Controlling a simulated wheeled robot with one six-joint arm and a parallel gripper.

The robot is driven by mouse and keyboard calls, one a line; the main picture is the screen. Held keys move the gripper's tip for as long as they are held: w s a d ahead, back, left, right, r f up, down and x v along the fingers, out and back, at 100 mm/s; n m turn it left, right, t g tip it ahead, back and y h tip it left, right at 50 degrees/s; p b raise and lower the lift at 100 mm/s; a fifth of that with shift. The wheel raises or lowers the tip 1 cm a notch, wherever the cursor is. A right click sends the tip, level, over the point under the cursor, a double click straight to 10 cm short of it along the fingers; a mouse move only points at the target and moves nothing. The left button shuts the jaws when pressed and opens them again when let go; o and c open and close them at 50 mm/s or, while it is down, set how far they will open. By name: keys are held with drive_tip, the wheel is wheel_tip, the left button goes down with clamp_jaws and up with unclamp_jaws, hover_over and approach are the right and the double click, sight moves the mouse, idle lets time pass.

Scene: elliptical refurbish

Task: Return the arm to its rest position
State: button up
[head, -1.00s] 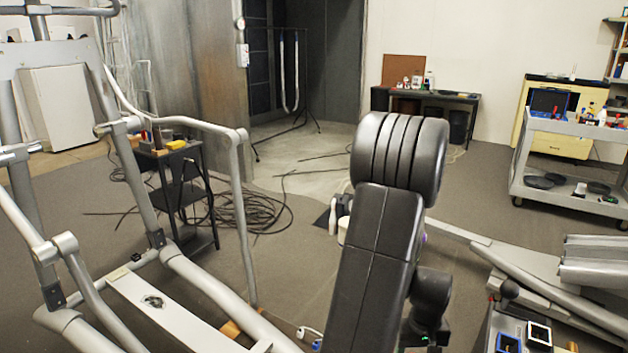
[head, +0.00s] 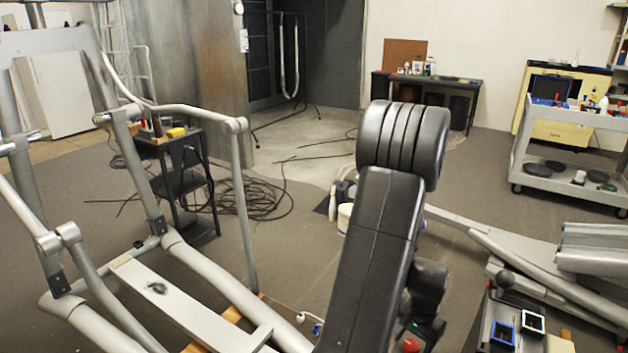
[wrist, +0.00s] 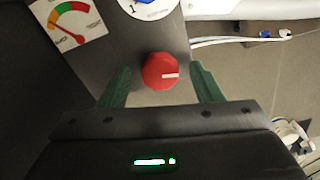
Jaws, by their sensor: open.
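My arm stands up in the middle of the head view, its black links bent over at a thick ribbed joint. In the wrist view my gripper (wrist: 161,85) is open, its two green fingers wide apart. A red knob (wrist: 160,71) with a white mark shows between the fingers, on a dark panel (wrist: 120,50). I cannot tell how far it is from the fingertips. A red round part (head: 411,345) shows at the bottom of the head view beside my wrist. The fingers are hidden there.
A grey elliptical frame (head: 237,125) fills the left, with a rail (head: 480,230) on the right. A black side table (head: 180,150) and coiled cable (head: 255,200) are behind. A tool cart (head: 570,120) stands right. A dial (wrist: 68,22) shows on the panel.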

drive_tip(key=m+p, duration=0.1)
drive_tip(key=m, duration=0.4)
drive_tip(key=shift+r+p, duration=0.1)
drive_tip(key=shift+p, duration=0.2)
drive_tip(key=m+p, duration=0.1)
drive_tip(key=m, duration=0.4)
drive_tip(key=shift+p, duration=0.35)
drive_tip(key=shift+m, duration=0.3)
